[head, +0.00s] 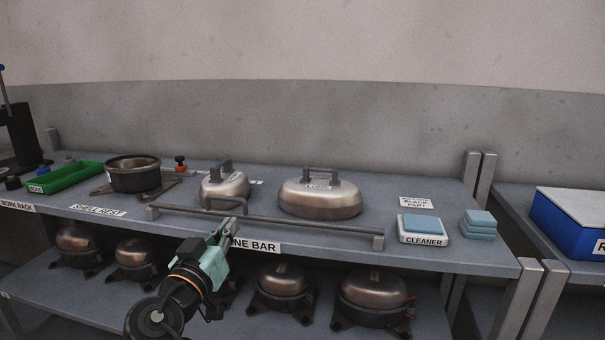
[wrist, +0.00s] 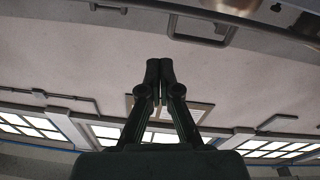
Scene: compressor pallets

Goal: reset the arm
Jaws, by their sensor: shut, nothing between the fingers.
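My gripper (head: 227,227) is at the front edge of the upper shelf in the head view, just in front of the grey bar (head: 265,226). My arm comes up from the lower middle of the picture. In the wrist view my gripper (wrist: 160,66) has its two dark fingers together, with nothing between them. The wrist view looks toward a pale surface with bright windows (wrist: 125,134) below it in the picture. Whether the fingers touch the bar cannot be told.
Metal lids (head: 224,188) (head: 320,197) stand behind the bar. A dark pot (head: 133,174) and green tray (head: 70,177) are at left. A cleaner pad (head: 422,225) and blue stack (head: 479,225) are at right. Several compressors (head: 283,282) fill the lower shelf. A blue box (head: 565,225) stands far right.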

